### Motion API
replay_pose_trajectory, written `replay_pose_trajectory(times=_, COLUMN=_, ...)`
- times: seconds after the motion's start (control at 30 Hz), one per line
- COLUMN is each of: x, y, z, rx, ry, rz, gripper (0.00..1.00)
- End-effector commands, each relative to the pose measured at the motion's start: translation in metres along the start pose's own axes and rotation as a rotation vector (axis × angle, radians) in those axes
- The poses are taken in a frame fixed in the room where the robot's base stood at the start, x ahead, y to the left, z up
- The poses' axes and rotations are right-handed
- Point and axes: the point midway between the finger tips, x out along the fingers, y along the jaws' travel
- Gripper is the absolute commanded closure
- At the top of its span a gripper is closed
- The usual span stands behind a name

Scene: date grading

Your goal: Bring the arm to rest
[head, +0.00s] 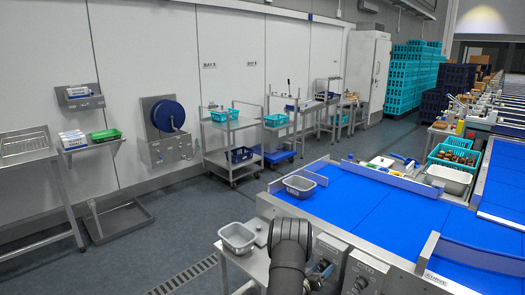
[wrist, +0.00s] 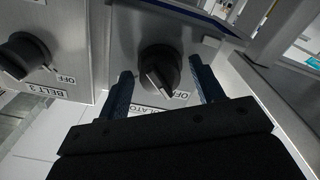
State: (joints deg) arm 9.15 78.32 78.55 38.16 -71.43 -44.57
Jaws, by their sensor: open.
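My gripper (wrist: 161,66) is open in the wrist view, its two dark blue fingers spread apart. A black rotary knob (wrist: 158,72) on a grey metal panel shows between the fingers, with a visible gap on each side. I cannot tell how far the fingertips are from the panel. A partly covered label by the knob shows "OFF" and part of a longer word. In the head view my black arm (head: 290,252) stands at the bottom centre, in front of the control panel (head: 345,262); my fingers are not clearly visible there.
A second knob (wrist: 22,55) labelled "BELT 3" sits to the left. The blue conveyor belt (head: 375,205) lies behind the panel with a metal tray (head: 299,186) on it. A small side table with another metal tray (head: 238,237) stands left of my arm. Open floor (head: 180,225) lies further left.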

Motion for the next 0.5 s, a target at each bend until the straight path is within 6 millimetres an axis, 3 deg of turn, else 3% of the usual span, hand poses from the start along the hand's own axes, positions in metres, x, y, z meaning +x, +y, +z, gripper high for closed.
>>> replay_pose_trajectory(times=0.23, x=0.0000, y=-0.0001, z=0.0000, rx=0.165, ry=0.000, rz=0.000, gripper=0.39)
replay_pose_trajectory(times=0.5, x=0.0000, y=0.0000, z=-0.0001, rx=0.241, ry=0.000, rz=0.000, gripper=0.39)
